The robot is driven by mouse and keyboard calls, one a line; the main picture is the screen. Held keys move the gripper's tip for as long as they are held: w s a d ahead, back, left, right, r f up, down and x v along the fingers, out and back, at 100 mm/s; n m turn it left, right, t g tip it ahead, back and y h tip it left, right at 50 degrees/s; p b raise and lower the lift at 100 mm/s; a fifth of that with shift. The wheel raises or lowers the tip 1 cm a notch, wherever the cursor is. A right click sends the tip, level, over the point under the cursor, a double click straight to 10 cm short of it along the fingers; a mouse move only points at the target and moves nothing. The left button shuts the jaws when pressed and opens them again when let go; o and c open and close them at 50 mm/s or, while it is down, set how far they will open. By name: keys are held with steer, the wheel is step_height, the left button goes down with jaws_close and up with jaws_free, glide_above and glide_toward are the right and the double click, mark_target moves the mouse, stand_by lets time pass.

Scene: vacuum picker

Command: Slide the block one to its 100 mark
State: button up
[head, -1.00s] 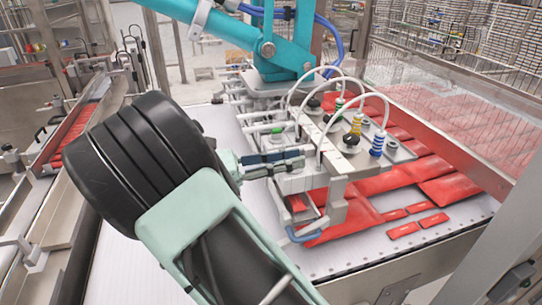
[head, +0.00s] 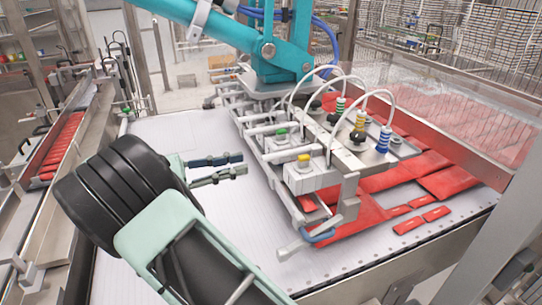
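The vacuum picker (head: 345,180) hangs under a teal arm over the white conveyor. It carries grey-white sliding blocks on parallel bars. One block (head: 278,146) has a green cap, and a nearer block (head: 312,176) has a yellow cap. I cannot tell which is block one, and no 100 mark is readable. My gripper (head: 244,164) is left of these blocks, its two dark fingers pointing right. A narrow gap shows between the fingers, with nothing in it. The fingertips look clear of the blocks.
Red packets (head: 440,177) lie on the conveyor (head: 180,135) under and right of the picker. White hoses (head: 360,82) arch above it. A clear guard (head: 460,95) stands at the right. The conveyor surface left of the picker is free.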

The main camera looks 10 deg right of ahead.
mark_target(277, 155)
steer(key=d, duration=0.3)
steer(key=w+d, duration=0.1)
steer(key=d, duration=0.3)
steer(key=w+d+p, duration=0.1)
steer(key=d, duration=0.2)
steer(key=shift+w+d, duration=0.1)
steer(key=shift+d, duration=0.3)
jaws_close()
